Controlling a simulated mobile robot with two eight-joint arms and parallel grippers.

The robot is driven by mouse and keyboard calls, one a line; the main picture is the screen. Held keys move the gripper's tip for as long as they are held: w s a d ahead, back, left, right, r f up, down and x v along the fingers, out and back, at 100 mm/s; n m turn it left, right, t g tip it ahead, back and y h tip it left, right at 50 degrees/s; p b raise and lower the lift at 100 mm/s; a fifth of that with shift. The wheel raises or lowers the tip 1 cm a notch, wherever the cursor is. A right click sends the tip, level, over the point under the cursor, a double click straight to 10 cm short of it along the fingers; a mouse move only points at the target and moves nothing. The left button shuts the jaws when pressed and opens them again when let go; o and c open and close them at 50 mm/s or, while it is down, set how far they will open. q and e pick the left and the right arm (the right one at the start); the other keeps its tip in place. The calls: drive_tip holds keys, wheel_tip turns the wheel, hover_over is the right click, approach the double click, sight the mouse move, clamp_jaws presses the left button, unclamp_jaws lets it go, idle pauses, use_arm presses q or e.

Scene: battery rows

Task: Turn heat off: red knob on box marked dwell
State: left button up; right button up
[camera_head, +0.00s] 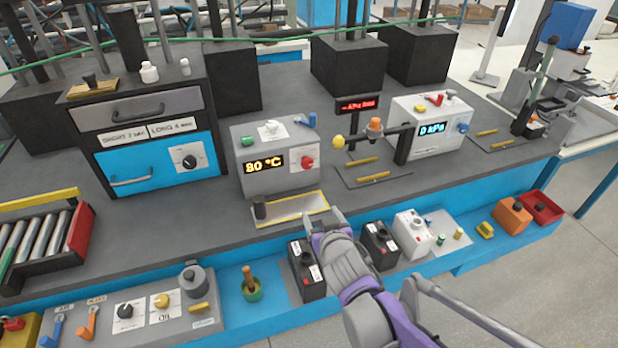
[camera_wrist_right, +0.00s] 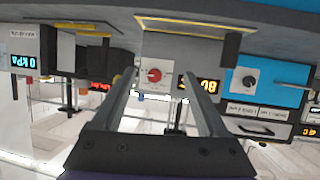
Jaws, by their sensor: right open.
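A grey box (camera_head: 277,181) with an "80 °C" display stands on the bench in the middle of the head view. Its red knob (camera_head: 307,163) sits on a white plate at the right of its front; I cannot read a dwell mark. My right gripper (camera_head: 323,219) is open and empty, in front of and below this box, apart from the knob. In the right wrist view, which is upside down, the red knob (camera_wrist_right: 154,75) appears between the open fingers (camera_wrist_right: 159,78), with the display beside it. My left gripper is not in view.
A yellow-edged tray (camera_head: 291,221) lies just before the box. A black-knobbed box (camera_head: 307,271) and a second one (camera_head: 380,246) stand on the lower blue ledge near my right arm. A blue-fronted oven (camera_head: 157,165) is at left; a "0 kPa" box (camera_head: 428,146) is at right.

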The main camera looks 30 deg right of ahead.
sight(308, 165)
drive_tip(key=w+d+t+b, duration=0.1)
drive_tip(key=w+d, duration=0.1)
drive_tip(key=w, duration=0.3)
drive_tip(key=w+d+t+b, duration=0.1)
drive_tip(key=w+d+t, duration=0.1)
drive_tip(key=w, duration=0.3)
drive_tip(key=w+d+n+t+b, duration=0.1)
drive_tip(key=w+d, duration=0.2)
drive_tip(key=w, duration=0.3)
drive_tip(key=shift+r+t+y, duration=0.3)
drive_tip(key=shift+t, duration=0.1)
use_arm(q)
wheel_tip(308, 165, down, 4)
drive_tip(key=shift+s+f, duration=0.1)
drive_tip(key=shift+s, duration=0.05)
use_arm(e)
clamp_jaws()
